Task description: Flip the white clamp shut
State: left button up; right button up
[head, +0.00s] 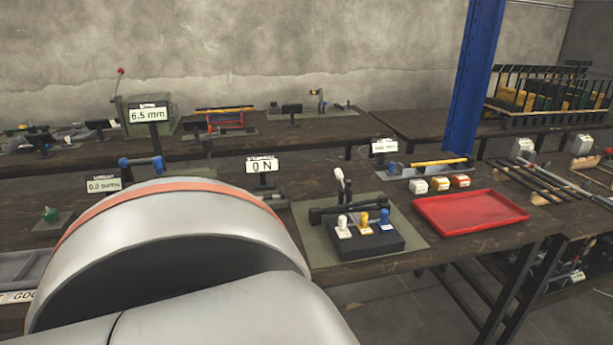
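A black block (378,243) sits on a green-grey plate (415,237) on the bench. On it stand a white-handled piece (342,227), a yellow one (364,222) and a blue one (385,220) in a row, each with an upright handle. Behind them a taller white-tipped lever (340,182) stands up next to a dark bar (345,210). I cannot tell which white part is the clamp. Neither gripper shows; a large white link of my own arm fills the lower left and hides part of the bench.
A red tray (470,212) lies right of the plate, near the bench's front edge. Small white and orange blocks (440,184) stand behind it, and dark rods (520,180) lie to its right. A blue post (474,75) rises behind the bench.

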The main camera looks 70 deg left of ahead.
aim_at(339, 175)
jog(key=u, duration=1.95)
jog(key=l+u, duration=0.15)
jog(key=u, duration=0.2)
jog(key=l+u, duration=0.15)
jog(key=u, duration=0.2)
jog(key=l+u, duration=0.15)
jog(key=u, duration=0.2)
jog(key=k+l+u, duration=0.1)
jog(key=l+u, duration=0.2)
jog(key=l, duration=0.15)
jog(key=k+l+u, duration=0.25)
jog(key=l, duration=0.15)
jog(key=k+l+u, duration=0.1)
jog(key=l, duration=0.2)
jog(key=k+l+u, duration=0.1)
jog(key=l, duration=0.2)
jog(key=k+l, duration=0.15)
jog(key=l, duration=0.15)
jog(key=k+l, duration=0.15)
jog(key=l, duration=0.2)
jog(key=k+l, duration=0.2)
jog(key=l, duration=0.15)
jog(key=k+l+u, duration=0.1)
jog(key=l, duration=0.25)
jog(key=k+l, duration=0.25)
jog(key=l, duration=0.1)
